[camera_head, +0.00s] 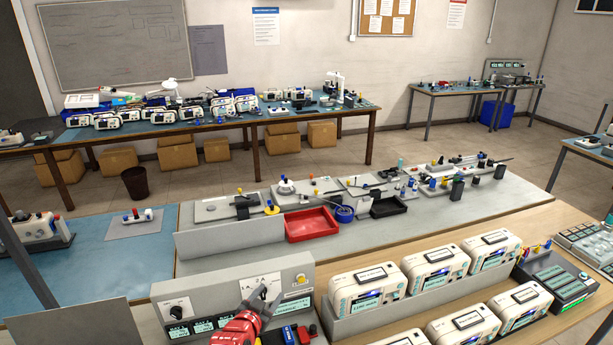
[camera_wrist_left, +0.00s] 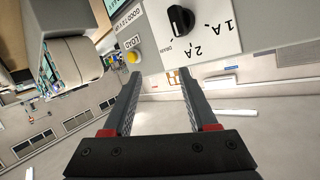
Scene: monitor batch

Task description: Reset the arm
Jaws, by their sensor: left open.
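My left gripper (camera_head: 256,301) is in front of a grey control panel (camera_head: 230,280) at the bottom of the head view, below its white dial plate (camera_head: 262,282). In the left wrist view the gripper (camera_wrist_left: 160,82) has its two dark fingers spread apart with nothing between them. Beyond the fingertips is a black knob (camera_wrist_left: 180,18) on a white plate marked 1A, 2A and DRAIN. It is apart from the fingers. A yellow button (camera_wrist_left: 134,57) labelled LOAD sits beside it. My right gripper does not show.
Several white monitors (camera_head: 366,289) stand in a grey rack to the right of the panel. A red tray (camera_head: 312,224) and a black tray (camera_head: 388,206) lie on the bench behind. A second black knob (camera_head: 177,312) is on the panel's left. The blue mat (camera_head: 90,262) has free room.

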